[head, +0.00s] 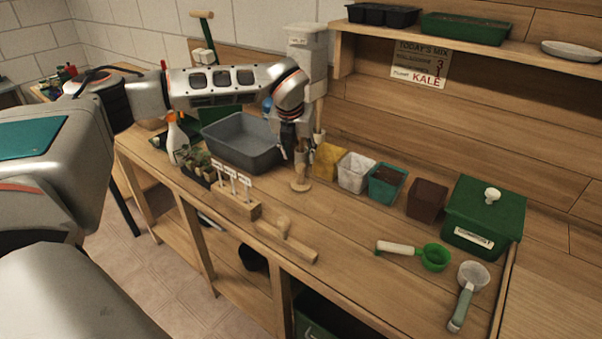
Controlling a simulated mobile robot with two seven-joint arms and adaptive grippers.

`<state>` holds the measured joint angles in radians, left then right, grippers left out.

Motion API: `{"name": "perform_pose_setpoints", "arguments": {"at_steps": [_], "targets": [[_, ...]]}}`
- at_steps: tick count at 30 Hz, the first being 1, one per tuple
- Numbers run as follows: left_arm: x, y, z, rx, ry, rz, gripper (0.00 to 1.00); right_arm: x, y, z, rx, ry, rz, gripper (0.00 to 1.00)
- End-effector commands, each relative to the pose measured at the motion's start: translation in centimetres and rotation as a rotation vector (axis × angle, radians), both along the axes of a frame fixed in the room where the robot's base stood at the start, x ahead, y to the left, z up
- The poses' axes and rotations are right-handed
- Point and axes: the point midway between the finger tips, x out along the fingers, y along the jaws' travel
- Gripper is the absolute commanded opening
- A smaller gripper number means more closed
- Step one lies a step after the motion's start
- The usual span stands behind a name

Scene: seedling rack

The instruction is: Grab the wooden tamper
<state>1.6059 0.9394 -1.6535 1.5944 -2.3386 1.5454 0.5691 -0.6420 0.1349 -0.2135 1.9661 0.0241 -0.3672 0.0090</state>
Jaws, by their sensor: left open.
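The wooden tamper (300,184) stands upright on the bench in front of the row of pots, its round foot flat on the wood and its handle pointing up. My left gripper (297,156) points down right over it, with its fingers open at the height of the handle. The fingers partly hide the top of the handle, and I cannot tell whether they touch it. My right gripper is not in view.
A grey tub (240,145) is left of the tamper; a yellow pot (328,161) and a white pot (356,173) are close on its right. A label block (236,205) and a knobbed wooden board (290,243) lie in front.

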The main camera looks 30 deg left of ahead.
Motion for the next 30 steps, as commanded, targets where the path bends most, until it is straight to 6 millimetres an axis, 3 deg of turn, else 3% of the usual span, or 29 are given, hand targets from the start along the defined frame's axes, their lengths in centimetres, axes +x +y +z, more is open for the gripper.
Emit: {"name": "perform_pose_setpoints", "arguments": {"at_steps": [19,28,30], "targets": [[2.8,1.1,-6.5,0.001,0.001,0.002,0.42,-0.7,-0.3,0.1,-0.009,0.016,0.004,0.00],[3.0,1.2,-7.0,0.001,0.000,0.002,0.42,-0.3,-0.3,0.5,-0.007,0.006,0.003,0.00],[3.0,1.2,-7.0,0.001,0.000,0.002,0.26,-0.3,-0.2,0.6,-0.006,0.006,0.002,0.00]]}}
